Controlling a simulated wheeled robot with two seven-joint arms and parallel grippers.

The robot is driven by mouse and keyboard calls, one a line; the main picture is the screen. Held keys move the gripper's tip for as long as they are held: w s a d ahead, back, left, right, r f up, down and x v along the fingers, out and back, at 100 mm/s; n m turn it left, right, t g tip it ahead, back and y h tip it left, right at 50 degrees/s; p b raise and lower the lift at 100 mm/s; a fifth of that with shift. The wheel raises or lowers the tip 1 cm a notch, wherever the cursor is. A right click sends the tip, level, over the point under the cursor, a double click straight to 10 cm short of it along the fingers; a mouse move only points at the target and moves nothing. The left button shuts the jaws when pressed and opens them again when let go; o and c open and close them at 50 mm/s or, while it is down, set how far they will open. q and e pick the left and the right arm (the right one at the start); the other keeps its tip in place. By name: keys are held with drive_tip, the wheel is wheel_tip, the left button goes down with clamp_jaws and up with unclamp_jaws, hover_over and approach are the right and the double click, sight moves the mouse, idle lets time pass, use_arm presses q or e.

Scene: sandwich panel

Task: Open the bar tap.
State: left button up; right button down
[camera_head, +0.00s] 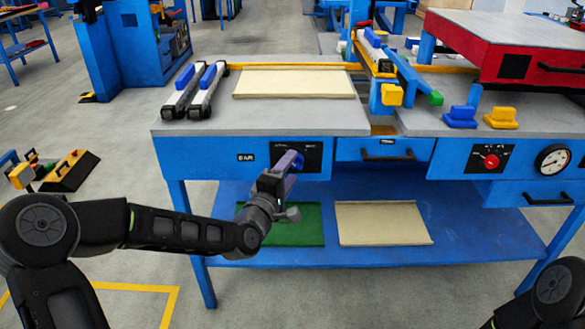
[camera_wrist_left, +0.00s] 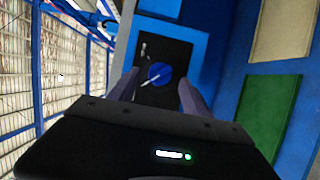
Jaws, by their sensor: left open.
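The bar tap is a round blue knob (camera_wrist_left: 160,75) with a pale diagonal pointer, set on a black panel (camera_head: 313,157) in the blue bench front, beside a small "BAR" label (camera_head: 246,157). My left gripper (camera_head: 290,162) is in front of this panel and partly hides the knob in the head view. In the left wrist view its two fingers (camera_wrist_left: 159,80) are apart, one on each side of the knob. I cannot tell whether they touch it. My right gripper is out of view; only part of my right arm shows at the lower right.
A red knob (camera_head: 491,161) and a round gauge (camera_head: 552,159) are on the bench front at the right. A drawer (camera_head: 360,148) is in the middle. A lower shelf (camera_head: 460,225) holds a green panel (camera_head: 300,230) and a beige panel (camera_head: 381,223). A beige board (camera_head: 295,83) lies on the bench top.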

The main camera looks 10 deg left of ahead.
use_arm(q)
drive_tip(key=shift+w+d, duration=0.15)
drive_tip(key=shift+w, duration=0.9)
drive_tip(key=shift+c, duration=0.4)
clamp_jaws()
